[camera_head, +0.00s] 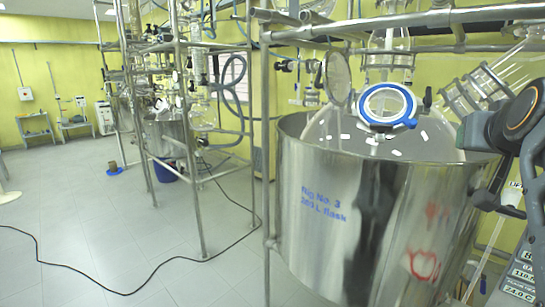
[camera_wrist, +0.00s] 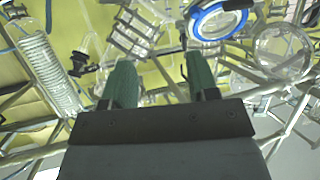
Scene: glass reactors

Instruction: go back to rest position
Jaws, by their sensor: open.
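My gripper (camera_wrist: 158,60) shows in the wrist view with its two green fingers apart and nothing between them. Beyond the fingers are glassware, metal frame bars and the yellow wall. Part of my dark arm (camera_head: 510,125) is at the right edge of the head view, in front of the right side of the large steel vessel (camera_head: 335,225). I cannot make out the fingers in the head view. A blue-rimmed round glass opening (camera_head: 387,105) sits above the vessel. A blue-rimmed ring (camera_wrist: 218,22) also shows at the top of the wrist view.
Metal frame pipes (camera_head: 265,120) stand around the vessel. A second glass reactor rig (camera_head: 170,110) is further back. A black cable (camera_head: 130,292) crosses the tiled floor. The floor at left is mostly open. A coiled glass condenser (camera_wrist: 47,72) is left of my fingers.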

